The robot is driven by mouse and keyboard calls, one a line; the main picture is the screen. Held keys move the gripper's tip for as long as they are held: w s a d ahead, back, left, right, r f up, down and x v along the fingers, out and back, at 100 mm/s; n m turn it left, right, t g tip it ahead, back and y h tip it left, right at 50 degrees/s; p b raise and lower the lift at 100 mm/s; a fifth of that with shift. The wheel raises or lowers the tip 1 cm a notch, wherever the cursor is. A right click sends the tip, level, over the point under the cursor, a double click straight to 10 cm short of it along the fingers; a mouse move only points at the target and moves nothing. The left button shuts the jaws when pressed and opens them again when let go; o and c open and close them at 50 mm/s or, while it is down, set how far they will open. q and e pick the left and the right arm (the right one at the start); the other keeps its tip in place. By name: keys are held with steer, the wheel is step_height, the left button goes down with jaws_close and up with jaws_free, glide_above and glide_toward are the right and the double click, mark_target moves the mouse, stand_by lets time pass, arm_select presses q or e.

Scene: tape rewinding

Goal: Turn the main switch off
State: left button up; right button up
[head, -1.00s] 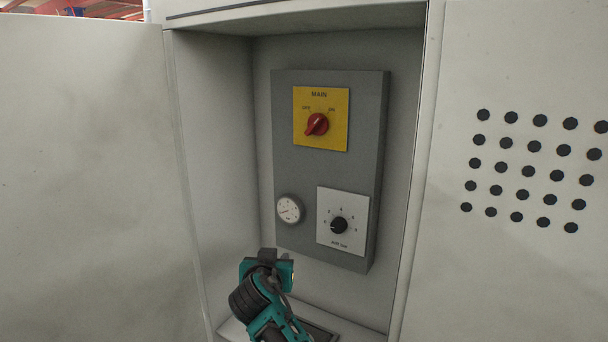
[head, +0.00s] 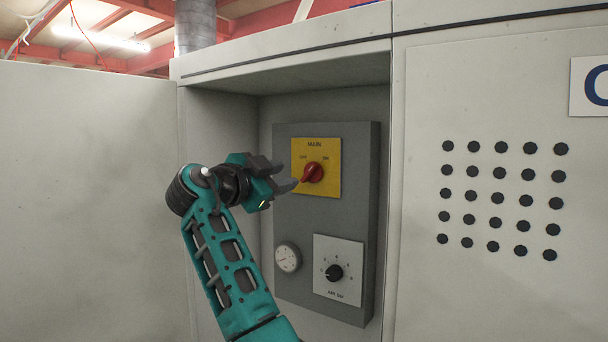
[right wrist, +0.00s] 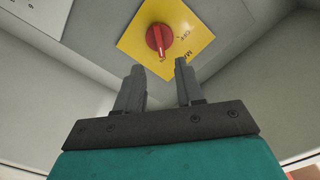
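The main switch is a red rotary knob (head: 313,172) on a yellow plate (head: 329,188) marked MAIN, with OFF at the upper left and ON at the upper right. Its grip slants from lower left to upper right, toward ON. My right gripper (head: 290,175) is open and empty just left of the knob, its fingers pointing at it. In the right wrist view the knob (right wrist: 159,38) lies beyond and between the spread fingers (right wrist: 158,75), apart from them. My left gripper is not in view.
The plate is on a grey panel (head: 360,220) inside a cabinet recess. The recess has side walls and a top edge. A perforated cabinet front (head: 420,120) stands to the right.

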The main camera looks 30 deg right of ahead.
mark_target(308, 172)
steer(key=x, duration=0.8)
steer(key=shift+w+d, duration=0.15)
steer(key=shift+d, duration=0.15)
jaws_close()
